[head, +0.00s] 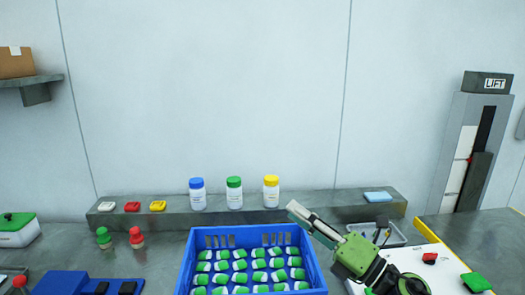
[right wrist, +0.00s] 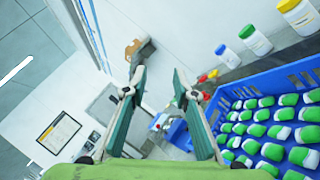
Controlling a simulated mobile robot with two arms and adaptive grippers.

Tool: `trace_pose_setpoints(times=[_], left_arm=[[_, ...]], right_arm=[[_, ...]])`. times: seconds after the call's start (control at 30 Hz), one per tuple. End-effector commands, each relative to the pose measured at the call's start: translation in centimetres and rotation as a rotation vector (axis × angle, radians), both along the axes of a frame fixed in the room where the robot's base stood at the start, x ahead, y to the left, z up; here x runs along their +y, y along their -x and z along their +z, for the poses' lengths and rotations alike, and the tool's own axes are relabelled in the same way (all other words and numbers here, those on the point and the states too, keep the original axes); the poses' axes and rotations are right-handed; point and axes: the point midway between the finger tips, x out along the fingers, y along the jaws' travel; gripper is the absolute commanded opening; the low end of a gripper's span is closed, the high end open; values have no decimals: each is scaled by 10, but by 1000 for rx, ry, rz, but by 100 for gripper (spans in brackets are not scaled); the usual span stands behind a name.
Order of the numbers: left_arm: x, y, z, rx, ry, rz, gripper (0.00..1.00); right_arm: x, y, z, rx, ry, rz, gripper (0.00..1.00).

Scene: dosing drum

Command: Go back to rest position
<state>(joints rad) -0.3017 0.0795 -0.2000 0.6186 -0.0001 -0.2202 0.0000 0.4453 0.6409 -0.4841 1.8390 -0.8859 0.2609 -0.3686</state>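My right gripper (head: 296,210) is raised at the right edge of the blue crate, its fingers pointing up and to the left. In the right wrist view its two fingers (right wrist: 158,75) stand apart with nothing between them, so it is open and empty. My left gripper is not in the head view.
White bottles with blue (head: 197,196), green (head: 234,195) and yellow (head: 271,194) caps stand on a grey ledge (head: 330,205) behind the crate. A grey tray (head: 392,240) and a white board with red (head: 430,258) and green (head: 476,283) pieces are at right. A lift column (head: 455,150) stands far right.

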Motion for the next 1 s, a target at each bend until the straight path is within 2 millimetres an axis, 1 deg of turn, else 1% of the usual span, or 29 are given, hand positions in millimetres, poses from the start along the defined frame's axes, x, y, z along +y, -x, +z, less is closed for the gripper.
trace_pose_setpoints(times=[0.03,0.07,0.17,0.27,0.3,0.37,0.4,0.47,0.5,0.57,0.6,0.67,0.7,0.77,0.8,0.9,0.97,1.0], left_arm=[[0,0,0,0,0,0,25],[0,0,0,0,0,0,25],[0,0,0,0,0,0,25],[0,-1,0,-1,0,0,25],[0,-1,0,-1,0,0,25],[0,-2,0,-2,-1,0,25],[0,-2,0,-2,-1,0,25],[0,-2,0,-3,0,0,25],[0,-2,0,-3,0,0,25],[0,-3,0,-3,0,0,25],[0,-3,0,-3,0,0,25],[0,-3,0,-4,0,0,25],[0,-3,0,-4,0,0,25],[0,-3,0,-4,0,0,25],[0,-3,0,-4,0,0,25],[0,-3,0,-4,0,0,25],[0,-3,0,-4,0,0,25],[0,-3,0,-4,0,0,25]], right_arm=[[-7,1,-5,77,-128,-51,26],[-14,0,-7,125,-203,-84,26],[-42,-2,-28,297,-439,-210,26],[-74,4,-67,487,-657,-346,26],[-86,9,-86,569,-740,-404,26],[-103,21,-119,695,-856,-495,26],[-114,32,-143,781,-929,-558,26],[-126,54,-180,913,-1032,-656,26],[-133,72,-205,1001,-1094,-723,26],[-139,101,-240,1129,-1175,-823,26],[-141,122,-260,1210,-1221,-885,26],[-143,154,-287,1321,-1278,-976,26],[-143,174,-301,1386,-1308,-1029,26],[-141,202,-318,1471,-1342,-1100,26],[-140,220,-328,1525,-1361,-1146,26],[-135,260,-345,1637,-1393,-1243,26],[-132,283,-352,1699,-1408,-1298,26],[-129,298,-356,1738,-1416,-1333,26]])
